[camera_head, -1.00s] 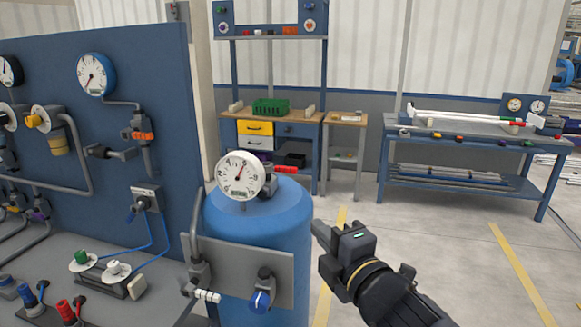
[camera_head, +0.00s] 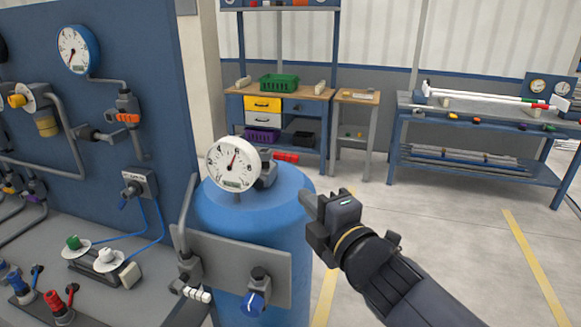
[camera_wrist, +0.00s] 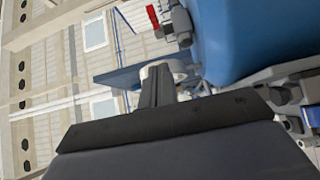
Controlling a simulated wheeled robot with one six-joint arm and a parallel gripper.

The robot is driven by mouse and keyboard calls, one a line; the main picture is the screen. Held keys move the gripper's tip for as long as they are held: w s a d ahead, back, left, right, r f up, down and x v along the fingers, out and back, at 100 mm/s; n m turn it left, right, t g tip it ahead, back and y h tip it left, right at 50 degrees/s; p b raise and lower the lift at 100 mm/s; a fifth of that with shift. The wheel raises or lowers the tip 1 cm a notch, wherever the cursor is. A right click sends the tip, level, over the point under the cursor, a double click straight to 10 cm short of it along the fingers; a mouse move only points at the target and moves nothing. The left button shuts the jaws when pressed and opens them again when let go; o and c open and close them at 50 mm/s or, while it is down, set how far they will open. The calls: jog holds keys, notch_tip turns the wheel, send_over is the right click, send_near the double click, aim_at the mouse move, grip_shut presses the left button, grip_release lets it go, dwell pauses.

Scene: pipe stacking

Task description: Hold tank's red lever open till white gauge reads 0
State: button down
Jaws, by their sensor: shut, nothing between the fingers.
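The blue tank (camera_head: 245,210) stands at the centre of the head view. The white gauge (camera_head: 233,164) sits on its top, with its needle pointing up, slightly right, off the low end of the dial. The red lever (camera_head: 286,157) sticks out to the right from the grey valve behind the gauge. My gripper (camera_head: 308,198) is shut and empty, just right of the tank's upper side, below the lever and apart from it. In the wrist view the shut fingers (camera_wrist: 157,85) point up; the red lever (camera_wrist: 152,17) and tank (camera_wrist: 250,35) show beyond them.
A grey plate with a blue-handled valve (camera_head: 254,302) fronts the tank. A blue panel with gauges and pipes (camera_head: 120,80) stands at left. A workbench with a green basket (camera_head: 279,83) is behind, and a pipe table (camera_head: 480,125) at right. The floor at right is clear.

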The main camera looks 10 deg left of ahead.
send_near(282, 159)
jog(key=a, duration=0.4)
jog(key=shift+w+a, duration=0.15)
jog(key=shift+w, duration=0.25)
jog(key=shift+w+d+r+p, duration=0.1)
jog(key=shift+w+d+p, duration=0.05)
jog(key=shift+w+p, duration=0.35)
jog(key=shift+w+d+p, duration=0.15)
jog(key=shift+w+p, duration=0.25)
jog(key=shift+w, duration=0.2)
jog(key=shift+w+d, duration=0.1)
jog(key=shift+w, duration=0.65)
